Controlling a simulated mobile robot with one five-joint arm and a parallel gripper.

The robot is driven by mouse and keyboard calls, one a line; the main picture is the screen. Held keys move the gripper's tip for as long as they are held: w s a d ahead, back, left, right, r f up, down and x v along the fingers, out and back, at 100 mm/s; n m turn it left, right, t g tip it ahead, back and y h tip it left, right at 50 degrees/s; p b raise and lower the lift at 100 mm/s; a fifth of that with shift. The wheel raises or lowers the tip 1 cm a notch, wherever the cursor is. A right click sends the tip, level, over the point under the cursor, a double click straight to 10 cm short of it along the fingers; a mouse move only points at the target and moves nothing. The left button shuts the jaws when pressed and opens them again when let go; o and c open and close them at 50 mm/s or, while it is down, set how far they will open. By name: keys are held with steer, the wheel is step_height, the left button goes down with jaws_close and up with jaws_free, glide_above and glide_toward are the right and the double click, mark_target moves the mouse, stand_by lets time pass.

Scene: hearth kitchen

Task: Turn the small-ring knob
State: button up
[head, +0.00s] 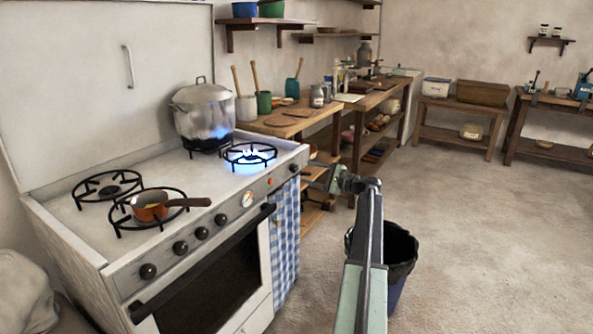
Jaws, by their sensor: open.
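The white stove (75,235) stands at the left with dark round knobs along its sloped front panel. One knob (148,271) is at the panel's near left end, and another knob (293,167) is at its far right end. I cannot tell from markings which one is the small-ring knob. The front right ring (250,154) burns with a blue flame. My gripper (311,172) is open, small in view, just right of the far right end of the panel. It appears empty, and whether it touches the stove is unclear.
A steaming pot (203,112) stands on the back right ring, and a small orange pan (150,206) is on a left ring. A checked cloth (286,228) hangs on the stove front. A lined bin (398,250) stands behind my arm. The floor at right is clear.

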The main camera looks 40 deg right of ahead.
mark_target(296, 170)
steer(key=x, duration=0.6)
steer(key=shift+w, duration=0.1)
jaws_close()
steer(key=shift+n, duration=0.3)
steer(key=n, duration=0.3)
steer(key=shift+f, duration=0.1)
steer(key=n, duration=0.3)
steer(key=shift+s+f+n, duration=0.1)
steer(key=shift+s+n, duration=0.1)
steer(key=shift+n, duration=0.1)
steer(key=n, duration=0.6)
steer(key=shift+n, duration=0.4)
